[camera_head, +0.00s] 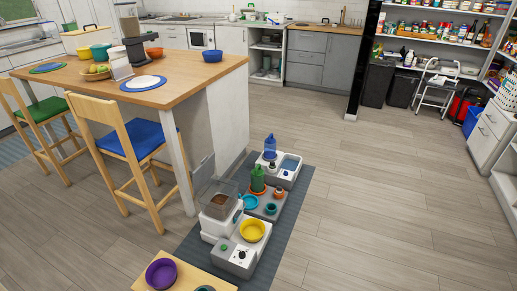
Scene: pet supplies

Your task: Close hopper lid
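A white pet feeder (212,227) stands on the grey mat by the island's end. Its see-through hopper (220,203) has brown kibble in it. A greyish see-through panel (203,172) stands upright at the hopper's back left and looks like the raised lid; the hopper's top looks uncovered. The exact hinge line is too small to tell. A yellow bowl (252,230) sits on the feeder's base to the right of the hopper. My gripper is not in view.
A grey mat (270,270) bears a grey stand (271,217) with a green bottle (257,179), and a white water unit (290,167) behind it. A wooden surface (190,279) with a purple bowl (161,274) is in front. Chairs (140,150) stand left. The floor (390,190) at right is clear.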

